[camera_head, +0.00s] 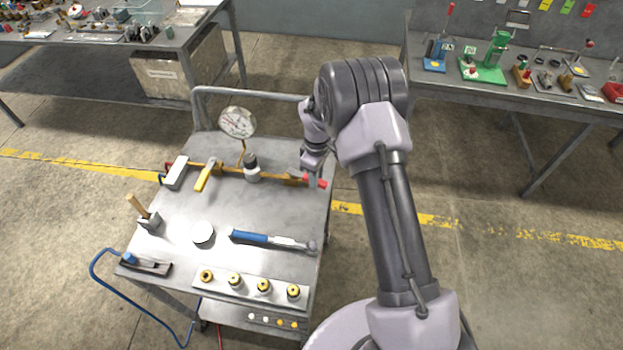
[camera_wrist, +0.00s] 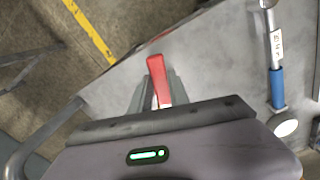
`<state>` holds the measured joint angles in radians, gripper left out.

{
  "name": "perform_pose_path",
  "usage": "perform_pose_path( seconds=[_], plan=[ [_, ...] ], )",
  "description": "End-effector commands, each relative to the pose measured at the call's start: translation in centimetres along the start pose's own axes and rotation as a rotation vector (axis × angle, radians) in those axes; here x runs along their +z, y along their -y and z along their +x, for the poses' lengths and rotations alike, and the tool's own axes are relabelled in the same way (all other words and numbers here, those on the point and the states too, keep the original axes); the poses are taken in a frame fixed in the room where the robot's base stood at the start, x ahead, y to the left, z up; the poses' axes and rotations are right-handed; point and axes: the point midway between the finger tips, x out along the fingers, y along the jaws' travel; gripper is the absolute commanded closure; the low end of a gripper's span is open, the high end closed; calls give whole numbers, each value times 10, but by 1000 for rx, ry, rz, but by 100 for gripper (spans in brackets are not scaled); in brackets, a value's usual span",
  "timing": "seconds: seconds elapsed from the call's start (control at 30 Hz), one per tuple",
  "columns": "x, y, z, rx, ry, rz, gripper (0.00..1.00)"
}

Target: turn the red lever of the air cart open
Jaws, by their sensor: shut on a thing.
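The air cart (camera_head: 275,217) has a grey metal top with a brass pipe (camera_head: 225,171) running across it. The red lever (camera_head: 318,183) is at the right end of this pipe, near the cart's right edge. My gripper (camera_head: 309,178) is at the lever, reaching down from above. In the wrist view the red lever (camera_wrist: 158,75) sticks out from between the jaws of my gripper (camera_wrist: 155,98), which are shut on it. The valve body under the lever is mostly hidden by my gripper. A yellow lever (camera_head: 208,176) sits farther left on the pipe.
A round gauge (camera_head: 237,122) stands up behind the pipe. Benches with tools (camera_head: 510,95) stand behind.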

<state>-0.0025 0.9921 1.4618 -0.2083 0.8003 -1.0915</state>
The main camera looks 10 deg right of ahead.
Motion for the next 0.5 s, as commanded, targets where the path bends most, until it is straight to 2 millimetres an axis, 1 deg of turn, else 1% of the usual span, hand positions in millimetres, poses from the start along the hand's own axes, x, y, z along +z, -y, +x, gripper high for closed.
perform_pose_path(
  seconds=[0.03,0.2,0.5],
  plan=[
    [-1,-4,-2,3,-2,-31,100],
    [-2,-14,-2,3,-1,-147,100],
    [-4,-25,-1,3,-2,-274,100]
  ],
)
